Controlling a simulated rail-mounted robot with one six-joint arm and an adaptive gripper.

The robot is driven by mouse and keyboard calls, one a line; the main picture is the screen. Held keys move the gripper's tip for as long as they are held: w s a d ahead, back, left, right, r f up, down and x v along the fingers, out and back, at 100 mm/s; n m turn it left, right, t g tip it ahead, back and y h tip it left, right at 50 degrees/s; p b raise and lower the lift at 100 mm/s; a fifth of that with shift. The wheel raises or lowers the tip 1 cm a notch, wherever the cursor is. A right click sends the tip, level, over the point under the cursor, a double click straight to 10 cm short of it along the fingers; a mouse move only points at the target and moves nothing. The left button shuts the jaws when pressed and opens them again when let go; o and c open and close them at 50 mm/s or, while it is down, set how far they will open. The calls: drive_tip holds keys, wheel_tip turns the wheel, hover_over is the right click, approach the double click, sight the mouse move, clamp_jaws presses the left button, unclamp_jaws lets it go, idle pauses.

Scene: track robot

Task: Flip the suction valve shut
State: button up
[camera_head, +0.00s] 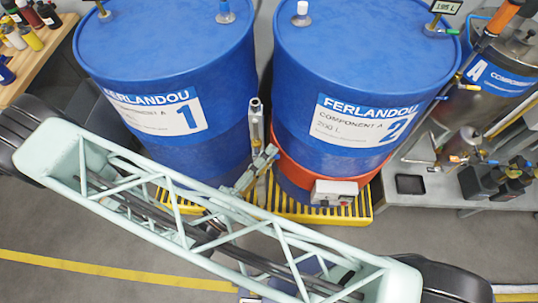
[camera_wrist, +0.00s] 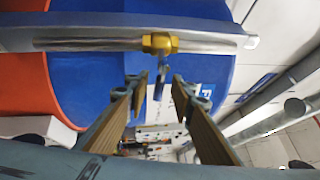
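In the wrist view, a valve with a brass-yellow body (camera_wrist: 160,43) sits on a silver pipe (camera_wrist: 90,44) that runs across the picture. A small dark blue lever (camera_wrist: 159,85) sticks out from the body, roughly square to the pipe. My gripper (camera_wrist: 158,85) is open, with one tan-padded finger on each side of the lever in the picture. I cannot tell whether either finger touches it or how deep it lies between them. In the head view, my pale lattice arm crosses the foreground, and I cannot pick out the valve clearly.
Blue drums 1 (camera_head: 165,60) and 2 (camera_head: 350,55) stand close together on yellow grating (camera_head: 340,214). Drum 2 has an orange band (camera_head: 296,177) with a control box (camera_head: 334,192). A steel tank (camera_head: 495,75) stands right; a wooden shelf with bottles (camera_head: 35,62) is left.

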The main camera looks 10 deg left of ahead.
drive_tip(key=shift+s, duration=0.1)
idle(0.3)
drive_tip(key=v, duration=1.2)
idle(0.5)
idle(0.6)
